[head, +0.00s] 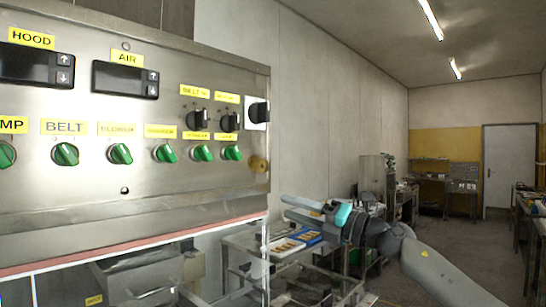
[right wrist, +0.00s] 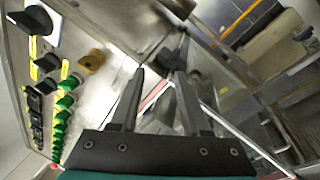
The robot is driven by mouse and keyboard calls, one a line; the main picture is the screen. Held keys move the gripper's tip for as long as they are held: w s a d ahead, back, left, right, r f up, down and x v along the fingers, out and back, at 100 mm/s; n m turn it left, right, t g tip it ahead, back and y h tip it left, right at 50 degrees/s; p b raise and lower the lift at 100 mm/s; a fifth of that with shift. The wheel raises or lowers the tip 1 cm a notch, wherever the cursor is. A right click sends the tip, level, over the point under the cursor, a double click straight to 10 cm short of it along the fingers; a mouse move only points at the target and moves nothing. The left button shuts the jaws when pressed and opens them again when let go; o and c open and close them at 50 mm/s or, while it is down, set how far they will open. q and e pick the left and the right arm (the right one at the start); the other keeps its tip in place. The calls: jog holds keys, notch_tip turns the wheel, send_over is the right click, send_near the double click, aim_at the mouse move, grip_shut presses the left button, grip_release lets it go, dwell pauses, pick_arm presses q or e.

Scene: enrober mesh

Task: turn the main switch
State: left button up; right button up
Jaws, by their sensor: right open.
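The control panel (head: 100,195) is a steel box with labelled knobs and displays on the left of the head view. A large black rotary knob on a pale plate (head: 258,113), which looks like the main switch, sits at its right edge. In the right wrist view the black knob (right wrist: 32,21) is at the upper left. My right gripper (head: 289,207) is open and empty, below and to the right of the knob, apart from it. Its two dark fingers (right wrist: 160,78) point away in the right wrist view. My left gripper is out of view.
Green knobs (head: 120,153) line the panel, with smaller black knobs (head: 197,119) above. A brass-coloured round part (head: 258,163) sits below the black knob. A table with trays (head: 290,247) stands behind my right gripper. Open floor lies to the right.

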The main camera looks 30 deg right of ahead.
jog(key=s+a+r+n+g+p, duration=0.1)
jog(key=s+r+n, duration=0.25)
jog(key=r, duration=0.35)
jog(key=s+a+r+n, duration=0.1)
jog(key=s+r+n, duration=0.25)
jog(key=r, duration=0.25)
jog(key=n+h+p, duration=0.2)
jog(key=n+h, duration=0.1)
send_near(269, 110)
jog(key=shift+t, duration=0.3)
jog(key=p+x, duration=0.6)
jog(key=x, duration=0.2)
jog(key=shift+s+a+f+p, duration=0.1)
jog(key=shift+s+a+p, duration=0.05)
jog(key=shift+p, duration=0.25)
jog(key=shift+w+a+f, duration=0.1)
jog(key=shift+w+a, duration=0.05)
jog(key=shift+w, duration=0.3)
grip_shut()
